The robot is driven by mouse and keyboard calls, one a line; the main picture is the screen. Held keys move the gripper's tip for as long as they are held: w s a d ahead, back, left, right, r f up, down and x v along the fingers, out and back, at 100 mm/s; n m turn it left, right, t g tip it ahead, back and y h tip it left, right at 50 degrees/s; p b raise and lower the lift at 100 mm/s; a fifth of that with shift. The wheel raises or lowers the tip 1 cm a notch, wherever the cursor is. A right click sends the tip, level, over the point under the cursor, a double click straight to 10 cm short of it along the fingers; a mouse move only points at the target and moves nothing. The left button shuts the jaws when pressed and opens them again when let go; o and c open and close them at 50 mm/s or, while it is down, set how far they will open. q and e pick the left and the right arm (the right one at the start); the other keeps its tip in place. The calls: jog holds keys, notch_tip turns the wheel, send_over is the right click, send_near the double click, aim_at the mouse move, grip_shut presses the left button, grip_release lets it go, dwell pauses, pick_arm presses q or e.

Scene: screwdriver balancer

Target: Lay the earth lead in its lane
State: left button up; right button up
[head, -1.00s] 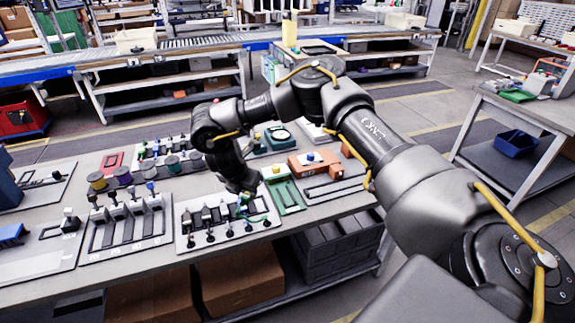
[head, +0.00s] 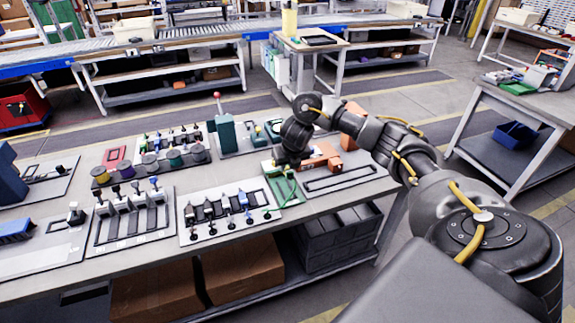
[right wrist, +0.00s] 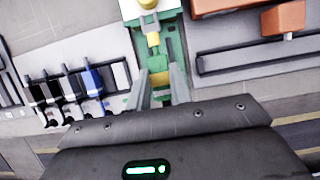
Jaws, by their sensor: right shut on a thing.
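My right gripper (right wrist: 160,84) is over the green fixture (head: 290,193) just right of the board. The green fixture (right wrist: 172,45) carries a yellow knob (right wrist: 153,39). My left gripper does not show.
Spools (head: 150,165) stand behind. An orange block (head: 322,158) and a slotted grey plate (head: 345,177) lie right of the green fixture. Grey bins (head: 340,235) are below.

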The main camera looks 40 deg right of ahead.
aim_at(290, 173)
notch_tip(290, 173, down, 7)
jog(key=b, duration=0.5)
jog(key=shift+r+b, duration=0.15)
jog(key=shift+b, duration=0.25)
jog(key=shift+f, duration=0.45)
jog(key=shift+w+f+b, duration=0.2)
jog(key=shift+f+b, duration=0.3)
jog(key=shift+b, duration=0.05)
dwell(0.4)
jog(key=o, duration=1)
jog(key=p+v, duration=0.4)
jog(key=v, duration=0.6)
jog(key=shift+r+p, duration=0.15)
jog(key=shift+p, duration=0.15)
jog(key=shift+s+r, duration=0.15)
jog(key=shift+r, duration=0.1)
